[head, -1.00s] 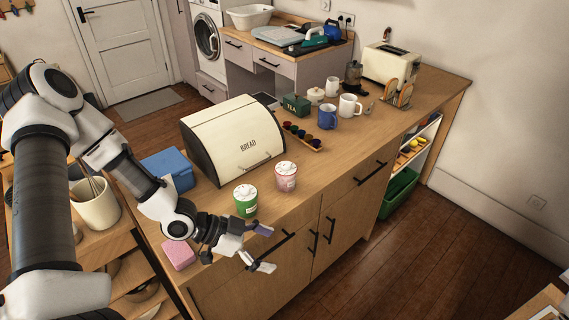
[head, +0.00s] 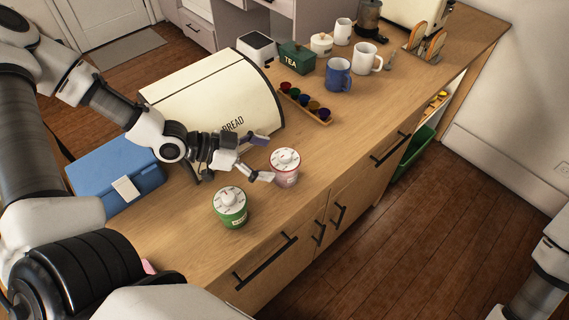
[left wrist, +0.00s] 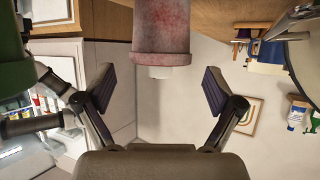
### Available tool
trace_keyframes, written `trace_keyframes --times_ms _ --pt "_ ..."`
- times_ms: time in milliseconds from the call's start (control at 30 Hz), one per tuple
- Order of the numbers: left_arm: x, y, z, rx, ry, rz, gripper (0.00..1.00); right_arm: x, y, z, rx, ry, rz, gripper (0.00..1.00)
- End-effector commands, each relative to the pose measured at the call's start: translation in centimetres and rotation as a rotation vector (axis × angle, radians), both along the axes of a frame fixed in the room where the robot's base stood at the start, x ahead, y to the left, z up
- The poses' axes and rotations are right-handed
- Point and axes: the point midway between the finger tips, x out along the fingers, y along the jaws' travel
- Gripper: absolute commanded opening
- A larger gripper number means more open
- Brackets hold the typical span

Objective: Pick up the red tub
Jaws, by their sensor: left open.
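The red tub (head: 285,172), a pinkish-red speckled jar with a white dial-like lid, stands upright on the counter in front of the bread bin. My left gripper (head: 262,159) is open and empty just left of it, with its fingertips pointing at the tub. In the left wrist view the red tub (left wrist: 162,32) appears upside down, ahead of and between the two spread fingers of my gripper (left wrist: 158,88). I cannot see either finger touching it. My right gripper is not in view; only part of that arm shows at the lower right.
A green tub (head: 231,210) stands close by, nearer the counter's front edge. The cream bread bin (head: 190,95) is behind my gripper and a blue box (head: 105,170) is to the left. A wooden tray (head: 320,119) of colored cups lies behind the red tub. The counter right of the tub is clear.

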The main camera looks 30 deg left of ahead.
Motion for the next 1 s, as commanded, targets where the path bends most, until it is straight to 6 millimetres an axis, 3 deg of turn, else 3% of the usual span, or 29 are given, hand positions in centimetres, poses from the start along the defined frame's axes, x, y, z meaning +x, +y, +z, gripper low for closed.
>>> trace_keyframes --times_ms 200,700,933,967,1000 --pt "1.0 -1.5 -1.1 0.004 0.003 -0.004 0.93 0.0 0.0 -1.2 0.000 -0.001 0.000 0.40" --pt "3.9 -5.3 -3.1 0.004 0.002 -0.005 0.93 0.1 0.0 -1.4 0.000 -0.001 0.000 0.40" --pt "4.1 -5.5 -3.2 0.001 0.002 -0.001 0.93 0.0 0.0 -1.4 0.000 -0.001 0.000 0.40" --pt "4.1 -5.5 -3.2 0.001 0.002 -0.001 0.89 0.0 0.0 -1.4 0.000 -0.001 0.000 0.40" --pt "4.1 -5.5 -3.2 0.001 0.002 -0.001 0.75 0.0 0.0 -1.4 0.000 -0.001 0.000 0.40"
